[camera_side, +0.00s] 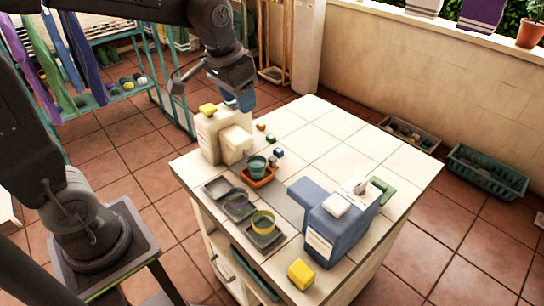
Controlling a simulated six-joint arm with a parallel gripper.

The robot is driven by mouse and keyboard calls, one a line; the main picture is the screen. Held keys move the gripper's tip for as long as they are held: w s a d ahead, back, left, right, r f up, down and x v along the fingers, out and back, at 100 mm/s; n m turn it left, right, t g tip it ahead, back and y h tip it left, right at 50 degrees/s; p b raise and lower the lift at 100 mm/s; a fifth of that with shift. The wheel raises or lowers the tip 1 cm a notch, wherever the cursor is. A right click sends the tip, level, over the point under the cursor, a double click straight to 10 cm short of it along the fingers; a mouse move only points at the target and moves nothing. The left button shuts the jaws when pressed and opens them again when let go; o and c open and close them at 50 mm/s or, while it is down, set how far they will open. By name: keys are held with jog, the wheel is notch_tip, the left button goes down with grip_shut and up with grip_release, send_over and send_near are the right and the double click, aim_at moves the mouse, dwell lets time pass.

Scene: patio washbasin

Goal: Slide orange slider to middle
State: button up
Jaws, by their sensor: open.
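A small orange tray-like piece (248,182), the only clear match for the orange slider, sits near the middle of the white tiled worktop. A teal cup (258,165) stands on it and hides part of it.
A cream box (209,138) with a yellow block on top stands beneath my gripper. The blue box (337,235) stands at the right. Grey trays (218,187) with cups line the front left edge. Small coloured cubes (278,152) lie behind the orange piece. The back right worktop is clear.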

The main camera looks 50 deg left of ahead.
jog(key=w+a+f+g, duration=0.2)
jog(key=w+f, duration=0.5)
jog(key=w, duration=0.1)
send_over(273, 158)
notch_tip(273, 158, down, 5)
jog(key=shift+g, duration=0.4)
notch_tip(273, 158, down, 14)
jog(key=shift+c, duration=0.5)
grip_shut()
